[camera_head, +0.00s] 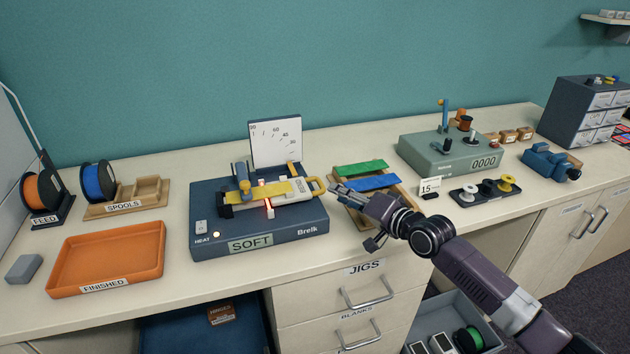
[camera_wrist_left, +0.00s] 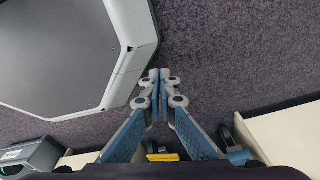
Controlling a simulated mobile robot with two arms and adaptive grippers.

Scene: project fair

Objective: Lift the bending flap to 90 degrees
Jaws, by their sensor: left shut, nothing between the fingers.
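The bender (camera_head: 258,228) is a dark blue box on the bench, its display reading SOFT. A yellow strip (camera_head: 240,196) lies across its top, with a glowing orange line near its middle. The pale bending flap (camera_head: 298,196) lies about flat, with a yellow loop handle (camera_head: 319,186) at its right end. A white angle scale (camera_head: 275,144) stands behind it. My right gripper (camera_head: 335,188) is just right of the handle; a gap or contact is hard to tell, as is its opening. My left gripper (camera_wrist_left: 160,78) is shut and empty above the carpet, away from the bender.
A wooden tray (camera_head: 392,208) with green and blue strips lies behind my right gripper. An orange FINISHED tray (camera_head: 107,258) and spools (camera_head: 98,182) are at left. A green counter box (camera_head: 451,150) stands at right. A grey angular panel (camera_wrist_left: 75,55) shows in the left wrist view.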

